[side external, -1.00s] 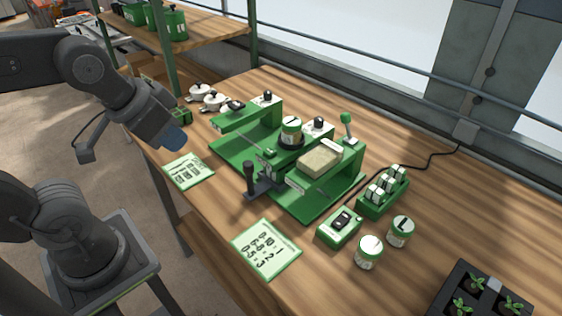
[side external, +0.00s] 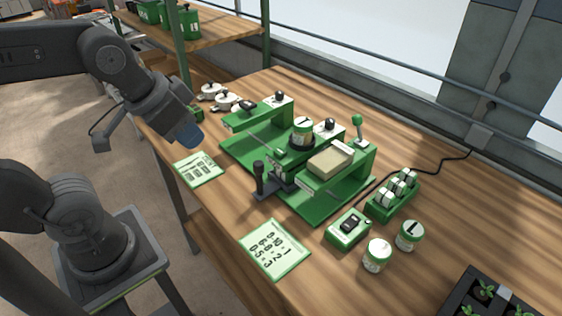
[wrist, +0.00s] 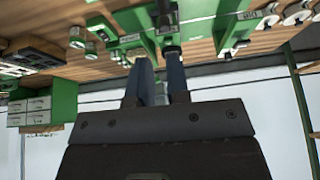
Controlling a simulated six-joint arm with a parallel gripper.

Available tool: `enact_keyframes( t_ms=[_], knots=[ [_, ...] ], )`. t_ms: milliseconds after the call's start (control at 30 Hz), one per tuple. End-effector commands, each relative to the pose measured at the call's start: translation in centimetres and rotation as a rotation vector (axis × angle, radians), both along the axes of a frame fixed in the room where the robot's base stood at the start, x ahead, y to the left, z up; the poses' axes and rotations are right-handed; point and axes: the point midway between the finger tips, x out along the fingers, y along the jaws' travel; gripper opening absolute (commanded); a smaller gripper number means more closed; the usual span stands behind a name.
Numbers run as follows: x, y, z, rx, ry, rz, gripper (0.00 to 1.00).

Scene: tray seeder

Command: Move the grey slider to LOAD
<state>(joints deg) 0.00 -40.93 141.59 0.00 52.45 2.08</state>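The green seeder (side external: 322,207) stands on the wooden table. A dark grey slider block (side external: 277,188) with an upright black handle (side external: 259,176) sits at its near edge. In the wrist view the dark handle (wrist: 171,51) shows just beyond my fingertips, partly hidden by the right finger. My gripper (side external: 187,137) hangs left of the seeder and above the table's near edge, apart from the handle. In the wrist view my gripper (wrist: 157,62) has its two fingers apart with nothing between them. I cannot read a LOAD label.
Two printed cards (side external: 198,168) (side external: 275,249) lie near the table's front edge. A green switch box (side external: 348,229), two jars (side external: 377,255) (side external: 410,235) and a rack (side external: 392,198) stand right of the seeder. A seedling tray (side external: 470,296) is at the lower right.

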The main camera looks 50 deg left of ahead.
Motion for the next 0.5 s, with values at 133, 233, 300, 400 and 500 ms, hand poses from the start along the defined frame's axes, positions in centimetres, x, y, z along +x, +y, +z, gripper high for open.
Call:
enact_keyframes(
  t_ms=[133, 233, 300, 400, 500],
  knots=[
    [2.7, 0.0, 0.7, 0.06, 0.1, -0.134, 0.31],
    [5.3, -0.1, 1.0, 0.106, 0.19, -0.27, 0.4],
    [7.2, -0.1, 1.0, 0.131, 0.252, -0.37, 0.47],
    [9.7, -0.1, 0.6, 0.155, 0.328, -0.503, 0.52],
    [11.7, -0.2, -0.1, 0.168, 0.389, -0.611, 0.52]
  ],
)
